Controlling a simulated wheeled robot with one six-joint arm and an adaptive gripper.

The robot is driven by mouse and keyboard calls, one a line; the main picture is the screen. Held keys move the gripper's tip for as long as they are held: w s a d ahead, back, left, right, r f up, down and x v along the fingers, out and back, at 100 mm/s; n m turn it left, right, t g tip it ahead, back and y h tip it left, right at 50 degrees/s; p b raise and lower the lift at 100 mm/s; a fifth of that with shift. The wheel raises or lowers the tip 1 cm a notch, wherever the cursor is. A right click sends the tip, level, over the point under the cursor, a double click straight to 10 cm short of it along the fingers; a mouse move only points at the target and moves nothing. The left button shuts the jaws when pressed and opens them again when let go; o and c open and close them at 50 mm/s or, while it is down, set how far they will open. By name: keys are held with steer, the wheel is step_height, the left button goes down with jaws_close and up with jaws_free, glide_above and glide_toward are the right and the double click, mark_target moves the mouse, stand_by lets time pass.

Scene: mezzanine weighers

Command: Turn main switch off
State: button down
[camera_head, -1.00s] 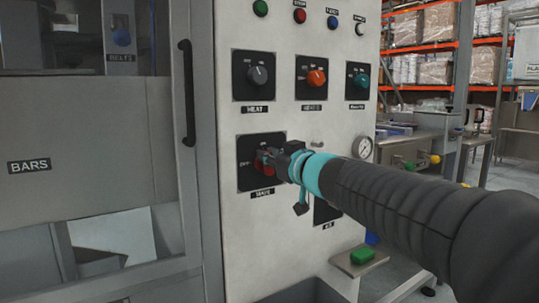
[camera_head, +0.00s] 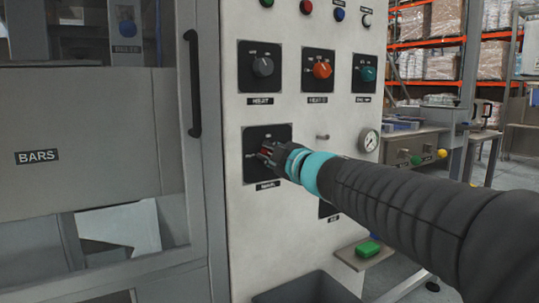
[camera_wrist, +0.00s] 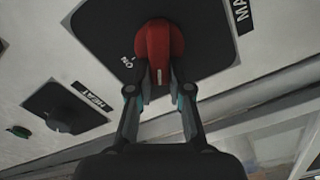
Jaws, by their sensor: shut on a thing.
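The main switch is a red knob (camera_wrist: 160,45) on a dark square plate (camera_wrist: 95,22) in the wrist view. Its white mark points down in that view, with the word ON at its left on the plate. The knob also shows partly in the head view (camera_head: 265,151), on the lower left plate of the pale panel (camera_head: 232,185). My gripper (camera_wrist: 159,80) is shut on the red knob, one finger at each side of its lower part. In the head view my gripper (camera_head: 263,155) comes in from the right and covers much of the knob.
Grey (camera_head: 263,67), orange (camera_head: 321,70) and teal (camera_head: 367,73) knobs sit above the main switch. A pressure gauge (camera_head: 369,140) is at the panel's right edge. A door with a black handle (camera_head: 193,85) stands at left. A green button (camera_head: 368,248) sits on a ledge below.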

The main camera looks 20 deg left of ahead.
steer(key=n+b, duration=0.1)
steer(key=n, duration=0.1)
steer(key=f+n+b, duration=0.1)
steer(key=n, duration=0.2)
steer(key=shift+f+n, duration=0.15)
steer(key=shift+n, duration=0.15)
stand_by(0.4)
steer(key=c, duration=1.1)
jaws_free()
steer(key=shift+s, duration=0.1)
steer(key=v, duration=1.2)
